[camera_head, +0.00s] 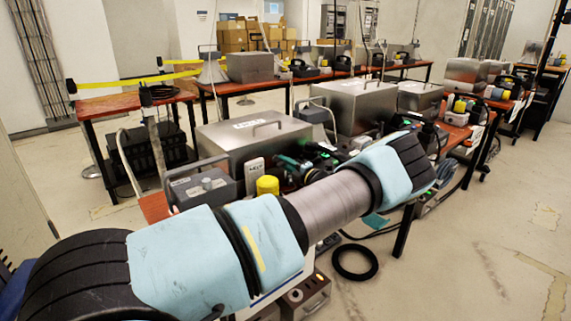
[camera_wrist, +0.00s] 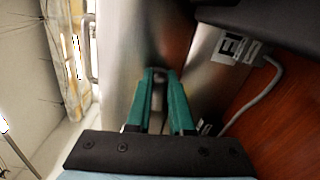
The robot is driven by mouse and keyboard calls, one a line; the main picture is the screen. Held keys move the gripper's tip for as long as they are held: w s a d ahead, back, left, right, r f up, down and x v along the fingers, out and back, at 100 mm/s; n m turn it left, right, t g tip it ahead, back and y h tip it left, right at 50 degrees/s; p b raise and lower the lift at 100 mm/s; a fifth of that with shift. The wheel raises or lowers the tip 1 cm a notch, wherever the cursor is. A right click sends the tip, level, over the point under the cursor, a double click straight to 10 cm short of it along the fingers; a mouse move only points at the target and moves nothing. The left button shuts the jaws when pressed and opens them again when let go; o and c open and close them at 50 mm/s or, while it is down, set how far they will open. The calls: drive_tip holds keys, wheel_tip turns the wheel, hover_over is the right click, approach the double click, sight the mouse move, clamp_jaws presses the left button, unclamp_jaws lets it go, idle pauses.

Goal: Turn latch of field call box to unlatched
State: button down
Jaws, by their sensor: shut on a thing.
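My gripper (camera_wrist: 160,78) shows in the wrist view with two teal fingers, drawn close together around a small grey part (camera_wrist: 158,97). This part looks like the latch, but most of it is hidden between the fingers, so its turn position cannot be told. A brushed metal face (camera_wrist: 122,70) lies right behind the fingertips. In the head view, a grey case (camera_head: 203,187) with a carrying handle and a label looks like the field call box. Teal finger parts (camera_head: 290,164) show to its right, partly hidden behind my arm.
A large steel box (camera_head: 255,140) stands behind the grey case on the red-brown table. A black ring (camera_head: 355,262) lies on the floor. Open floor is at the right.

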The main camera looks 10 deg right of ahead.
drive_tip(key=c, duration=0.8)
unclamp_jaws()
